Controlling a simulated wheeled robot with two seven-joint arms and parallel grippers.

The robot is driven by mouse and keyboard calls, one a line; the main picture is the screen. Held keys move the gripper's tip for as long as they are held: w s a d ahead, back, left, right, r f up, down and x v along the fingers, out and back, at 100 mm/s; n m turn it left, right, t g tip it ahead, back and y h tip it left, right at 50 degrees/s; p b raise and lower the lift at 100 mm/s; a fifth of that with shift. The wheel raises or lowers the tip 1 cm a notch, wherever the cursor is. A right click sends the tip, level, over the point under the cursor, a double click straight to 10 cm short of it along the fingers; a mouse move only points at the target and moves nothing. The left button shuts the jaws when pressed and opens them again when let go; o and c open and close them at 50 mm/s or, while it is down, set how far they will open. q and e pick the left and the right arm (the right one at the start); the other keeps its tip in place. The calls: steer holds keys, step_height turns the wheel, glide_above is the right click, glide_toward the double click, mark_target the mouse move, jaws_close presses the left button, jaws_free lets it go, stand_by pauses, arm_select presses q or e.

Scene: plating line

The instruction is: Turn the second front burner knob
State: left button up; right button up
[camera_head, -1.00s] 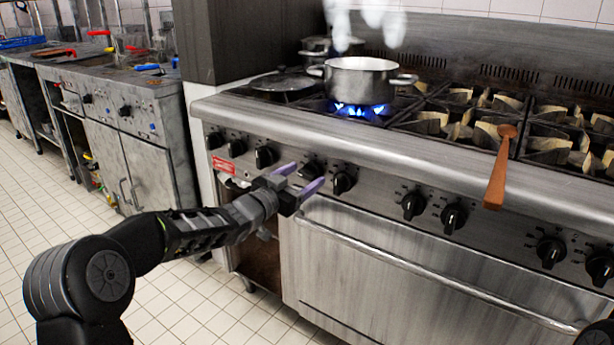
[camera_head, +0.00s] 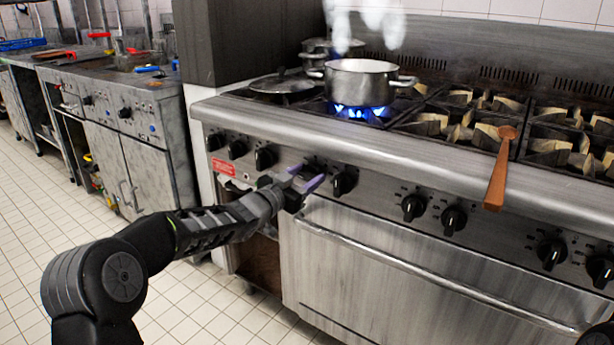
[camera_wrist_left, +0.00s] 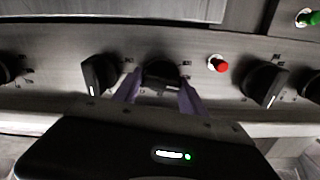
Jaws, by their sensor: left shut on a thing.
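A row of black burner knobs runs along the stove's front panel. The purple fingers of my left gripper (camera_head: 305,177) are at one of these knobs (camera_head: 312,163), partly hidden by the fingers in the head view. In the left wrist view, my left gripper (camera_wrist_left: 158,90) has one finger on each side of this black knob (camera_wrist_left: 162,73) and is shut on it. A neighbouring knob (camera_wrist_left: 99,73) is left of the fingers, and another knob (camera_wrist_left: 265,83) is at the right.
A steaming pot (camera_head: 360,82) stands over a lit blue flame. A wooden spoon (camera_head: 497,175) overhangs the stove's front edge. A red button (camera_wrist_left: 218,63) is on the panel right of the held knob. The oven door handle (camera_head: 430,265) runs below; tiled floor is open at left.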

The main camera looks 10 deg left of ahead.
arm_select(q)
steer(key=c, duration=0.4)
